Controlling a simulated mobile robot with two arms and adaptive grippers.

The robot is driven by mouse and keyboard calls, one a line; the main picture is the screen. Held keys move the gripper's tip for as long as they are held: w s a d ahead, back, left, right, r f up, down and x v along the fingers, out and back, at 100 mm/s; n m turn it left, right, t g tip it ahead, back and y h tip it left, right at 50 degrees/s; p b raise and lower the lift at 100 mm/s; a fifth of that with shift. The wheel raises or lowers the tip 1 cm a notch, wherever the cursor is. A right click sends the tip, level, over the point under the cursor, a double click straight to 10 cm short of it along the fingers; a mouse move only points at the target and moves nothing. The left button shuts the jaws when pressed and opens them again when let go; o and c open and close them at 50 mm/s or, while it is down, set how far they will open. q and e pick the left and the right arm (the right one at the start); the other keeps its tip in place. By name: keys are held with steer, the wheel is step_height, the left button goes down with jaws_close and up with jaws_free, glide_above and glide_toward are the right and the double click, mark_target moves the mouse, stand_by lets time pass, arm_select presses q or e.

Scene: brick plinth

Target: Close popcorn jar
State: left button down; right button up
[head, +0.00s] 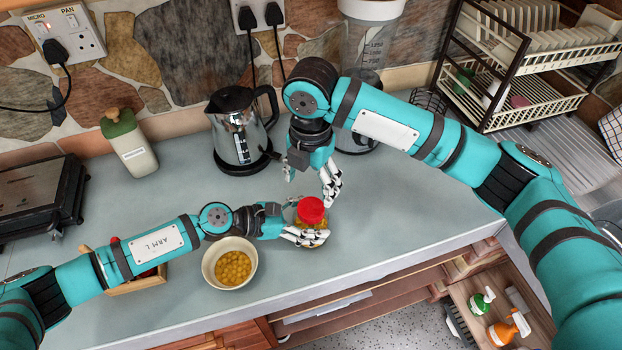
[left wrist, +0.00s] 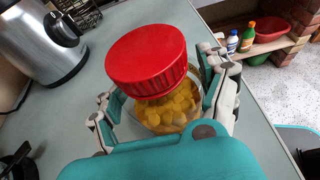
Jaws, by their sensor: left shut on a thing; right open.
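The popcorn jar (head: 316,224) is clear, with yellow pieces inside, and stands near the counter's front edge. Its red lid (head: 311,209) sits on top; in the left wrist view the lid (left wrist: 147,58) covers the mouth and looks slightly tilted, and I cannot tell whether it is fully seated. My left gripper (head: 308,227) is shut around the jar's body; its fingers show on both sides of the glass (left wrist: 168,112) in the left wrist view. My right gripper (head: 312,180) is open and empty, just above and behind the lid.
A bowl of yellow pieces (head: 217,281) stands left of the jar, beside a small wooden crate (head: 150,281). A kettle (head: 238,135) and a blender (head: 365,55) stand behind. A dish rack (head: 480,100) is at back right. The counter right of the jar is clear.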

mark_target(311, 207)
steer(key=shift+n, duration=0.4)
steer(key=shift+f, duration=4)
steer(key=shift+c, duration=0.4)
steer(key=c, duration=1.1)
steer(key=m, duration=0.3)
steer(key=shift+c, duration=0.2)
